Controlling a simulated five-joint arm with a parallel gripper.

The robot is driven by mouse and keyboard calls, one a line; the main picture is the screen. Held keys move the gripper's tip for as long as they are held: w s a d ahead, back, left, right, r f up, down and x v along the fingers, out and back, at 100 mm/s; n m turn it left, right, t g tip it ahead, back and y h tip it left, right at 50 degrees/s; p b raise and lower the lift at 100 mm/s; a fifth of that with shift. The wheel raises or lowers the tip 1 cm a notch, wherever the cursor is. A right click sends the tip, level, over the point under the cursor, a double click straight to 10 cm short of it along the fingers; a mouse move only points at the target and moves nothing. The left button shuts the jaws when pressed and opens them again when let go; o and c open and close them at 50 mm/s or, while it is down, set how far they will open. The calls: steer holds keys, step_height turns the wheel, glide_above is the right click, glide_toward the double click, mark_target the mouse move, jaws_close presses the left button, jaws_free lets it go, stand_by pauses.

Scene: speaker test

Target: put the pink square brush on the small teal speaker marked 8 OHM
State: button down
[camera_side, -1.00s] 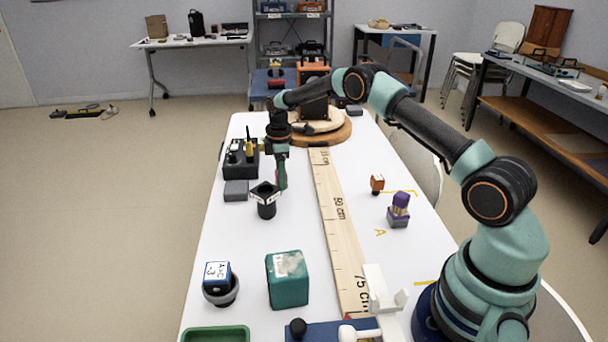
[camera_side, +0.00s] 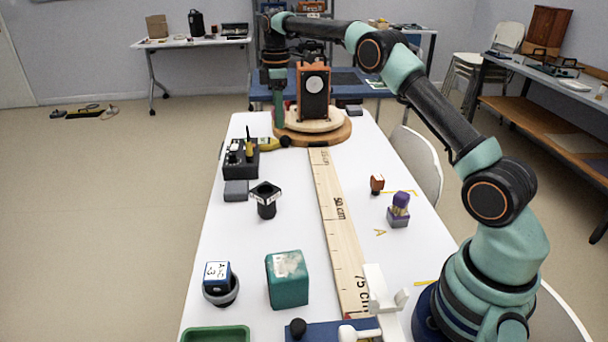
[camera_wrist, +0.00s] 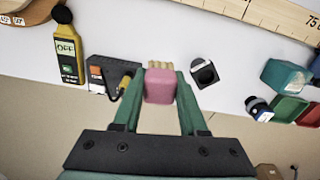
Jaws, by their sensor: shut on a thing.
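My gripper (camera_side: 279,122) is raised near the far left of the white table in the side view, left of the orange speaker. In the wrist view my gripper (camera_wrist: 158,85) is shut on the pink square brush (camera_wrist: 160,88), whose pale bristles point away from my wrist. The brush is not clearly visible in the side view. A teal block (camera_side: 288,282) stands near the table's front; it also shows in the wrist view (camera_wrist: 284,75). Its top has a pale, worn patch. I cannot read 8 OHM on it, so I cannot tell if it is the speaker.
An orange speaker (camera_side: 313,92) stands on a round wooden base (camera_side: 338,133). A black box (camera_side: 240,160), a black square-topped holder (camera_side: 266,204), a blue cube in a grey cup (camera_side: 219,282) and a purple item (camera_side: 400,205) stand around the long ruler (camera_side: 338,220).

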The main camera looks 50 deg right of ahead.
steer(key=shift+a+r, duration=0.2)
steer(key=shift+r, duration=0.25)
steer(key=s+a+r+n, duration=0.25)
steer(key=a+r, duration=0.25)
steer(key=a, duration=0.3)
step_height(320, 180, up, 4)
steer(key=n, duration=0.5)
glide_above(287, 264)
step_height(287, 264, down, 20)
steer(key=shift+f, duration=0.1)
steer(key=shift+c, duration=2.2)
jaws_free()
